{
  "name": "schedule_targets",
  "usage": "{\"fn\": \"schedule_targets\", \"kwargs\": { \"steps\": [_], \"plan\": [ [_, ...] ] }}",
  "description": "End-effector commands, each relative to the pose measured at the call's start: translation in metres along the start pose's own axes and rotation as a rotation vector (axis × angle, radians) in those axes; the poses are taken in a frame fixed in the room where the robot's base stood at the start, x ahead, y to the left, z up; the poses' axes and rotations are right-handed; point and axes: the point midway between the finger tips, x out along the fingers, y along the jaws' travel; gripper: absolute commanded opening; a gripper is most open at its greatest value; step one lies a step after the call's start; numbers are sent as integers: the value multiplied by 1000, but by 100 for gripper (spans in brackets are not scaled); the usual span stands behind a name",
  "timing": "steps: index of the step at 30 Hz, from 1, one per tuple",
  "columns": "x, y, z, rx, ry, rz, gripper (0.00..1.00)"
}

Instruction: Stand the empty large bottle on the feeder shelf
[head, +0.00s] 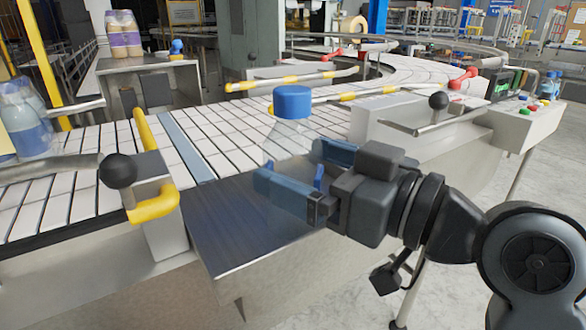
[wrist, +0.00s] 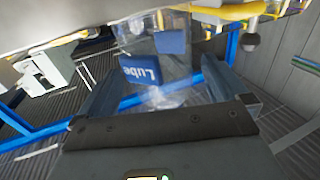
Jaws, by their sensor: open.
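The large bottle is clear, with a blue cap (head: 292,101) and a see-through body (head: 288,138). It stands upright at the feeder shelf (head: 232,232), a dark metal plate beside the conveyor. My gripper (head: 290,166) is open, with one finger on the near side of the bottle and one on the far side. The near finger hides the bottle's lower part, so its base is hard to see. In the wrist view the clear bottle (wrist: 172,46) shows between the fingers, with a blue "Lube" label (wrist: 139,71). I cannot tell whether a finger touches it.
The white slatted conveyor (head: 90,170) runs behind the shelf and curves away right. A yellow bracket (head: 155,205) with a black knob stands left of the shelf. Other clear bottles (head: 25,120) are at the far left. A control box (head: 525,118) with buttons is at right.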

Motion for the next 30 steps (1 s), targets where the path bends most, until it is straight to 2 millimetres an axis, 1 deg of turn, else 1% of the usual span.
{"fn": "schedule_targets", "kwargs": {
  "steps": [1, 3, 6, 10, 16, 30],
  "plan": [
    [9, -2, -3, 1, -1, -3, 100],
    [19, -2, -2, 2, -1, -3, 100],
    [30, -1, 0, 2, -1, -1, 100],
    [36, -1, 1, 2, 0, -1, 100],
    [36, -1, 1, 1, 0, 0, 100],
    [36, -1, 1, 1, 0, 0, 55]
  ]
}}
